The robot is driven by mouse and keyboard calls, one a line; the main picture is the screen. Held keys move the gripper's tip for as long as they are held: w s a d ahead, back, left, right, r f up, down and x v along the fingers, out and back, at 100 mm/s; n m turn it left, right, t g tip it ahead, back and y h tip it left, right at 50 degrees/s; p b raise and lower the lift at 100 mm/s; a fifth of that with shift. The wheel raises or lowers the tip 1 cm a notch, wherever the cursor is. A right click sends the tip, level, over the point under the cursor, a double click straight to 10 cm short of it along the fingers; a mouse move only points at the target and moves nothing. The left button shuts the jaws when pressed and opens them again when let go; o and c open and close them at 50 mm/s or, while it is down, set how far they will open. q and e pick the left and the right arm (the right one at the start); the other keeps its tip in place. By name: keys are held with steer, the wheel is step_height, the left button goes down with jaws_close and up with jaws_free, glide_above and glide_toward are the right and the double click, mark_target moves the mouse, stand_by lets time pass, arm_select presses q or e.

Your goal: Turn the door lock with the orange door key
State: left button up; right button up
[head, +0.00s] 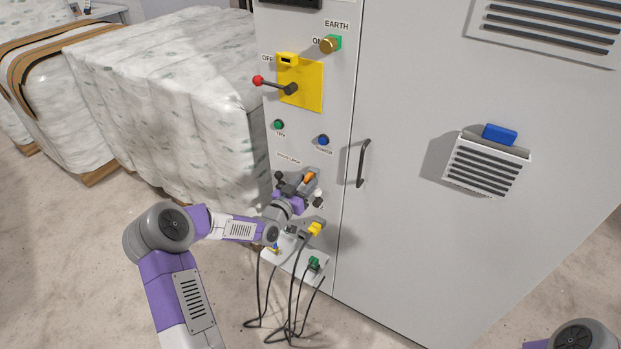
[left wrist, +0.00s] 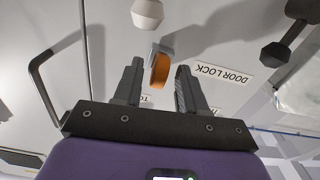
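The orange door key (head: 309,177) sticks out of the lower front panel of the grey cabinet, left of the door handle. In the left wrist view the key (left wrist: 160,71) stands between the two fingers, with a gap on each side. My left gripper (left wrist: 159,66) is open around the key and not closed on it. In the head view the left gripper (head: 299,187) is at the panel and partly hides the lock. A DOOR LOCK label (left wrist: 222,75) is beside the key. My right gripper is out of view.
A black door handle (head: 363,163) is right of the lock. A white knob (left wrist: 147,14) and a dark knob (left wrist: 274,52) flank the key. Below are a yellow plug (head: 314,229) and a green plug (head: 314,263) with hanging cables. A wrapped bale (head: 165,100) stands left.

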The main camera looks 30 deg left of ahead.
arm_select(q)
steer(key=s+p, duration=0.1)
steer(key=s, duration=0.7)
steer(key=s+d+f+n+g+h+p, duration=0.1)
steer(key=s+d+f+g, duration=0.25)
steer(key=d+f, duration=0.5)
steer(key=s+d+f+n+g+h+p, duration=0.1)
steer(key=s+d+f+g+h, duration=0.15)
steer(key=d+f+g, duration=0.45)
steer(key=s+d+f+g, duration=0.2)
steer(key=s+d+f, duration=0.1)
steer(key=s, duration=0.4)
steer(key=s+d+f+g, duration=0.3)
steer(key=s, duration=0.3)
steer(key=s+d+f+g, duration=0.2)
steer(key=s+d+f, duration=0.1)
steer(key=s, duration=0.4)
steer(key=shift+s+d+f+n, duration=0.15)
steer(key=shift+s+f+n, duration=0.2)
steer(key=shift+f, duration=0.15)
steer(key=shift+y, duration=0.25)
